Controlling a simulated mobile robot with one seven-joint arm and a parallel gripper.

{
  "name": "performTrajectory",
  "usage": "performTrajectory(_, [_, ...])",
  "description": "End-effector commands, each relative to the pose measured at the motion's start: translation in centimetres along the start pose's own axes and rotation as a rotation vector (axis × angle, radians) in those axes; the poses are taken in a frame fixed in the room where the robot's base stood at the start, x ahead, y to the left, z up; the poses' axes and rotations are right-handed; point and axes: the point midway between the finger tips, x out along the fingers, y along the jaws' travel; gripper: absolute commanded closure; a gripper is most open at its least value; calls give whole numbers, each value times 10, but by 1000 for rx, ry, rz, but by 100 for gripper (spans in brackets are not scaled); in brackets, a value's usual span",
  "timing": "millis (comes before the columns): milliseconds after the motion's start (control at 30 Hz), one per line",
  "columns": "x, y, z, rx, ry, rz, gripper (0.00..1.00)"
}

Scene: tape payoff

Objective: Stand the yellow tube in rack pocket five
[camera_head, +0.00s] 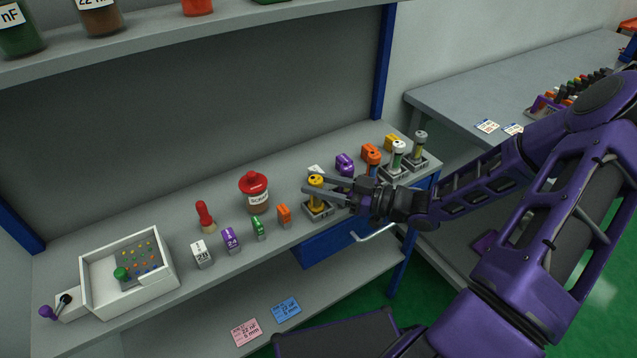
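The yellow tube (317,197) stands upright in a small grey block (318,212) near the bench's front edge, right of centre. My gripper (308,185) reaches in from the right, with its two fingers at the tube's upper part, one on its far side and one on its near side. Whether the fingers press on the tube is too small to tell. More grey blocks (393,174) to the right hold other tubes, including a white-topped one (398,153). A rack of coloured tubes (545,106) stands on the right table; no pocket five can be made out.
Left of the tube are small coloured blocks (232,240), a red-lidded jar (254,193), a red-handled tool (204,217) and a white box (130,270). Orange (371,152) and purple (345,162) items crowd behind my gripper. The right table (470,95) has bare space.

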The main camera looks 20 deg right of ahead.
Motion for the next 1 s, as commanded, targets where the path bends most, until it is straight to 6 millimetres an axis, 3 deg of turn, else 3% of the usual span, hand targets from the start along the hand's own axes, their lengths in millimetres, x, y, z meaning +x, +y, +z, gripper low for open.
performTrajectory(33, [0, 0, -1, 0, 0, 0, 46])
performTrajectory(100, [0, 0, -1, 0, 0, 0, 33])
performTrajectory(133, [0, 0, -1, 0, 0, 0, 32])
performTrajectory(500, [-3, 1, -5, 0, 0, 3, 32])
performTrajectory(1000, [-100, 1, -4, 0, -2, 4, 32])
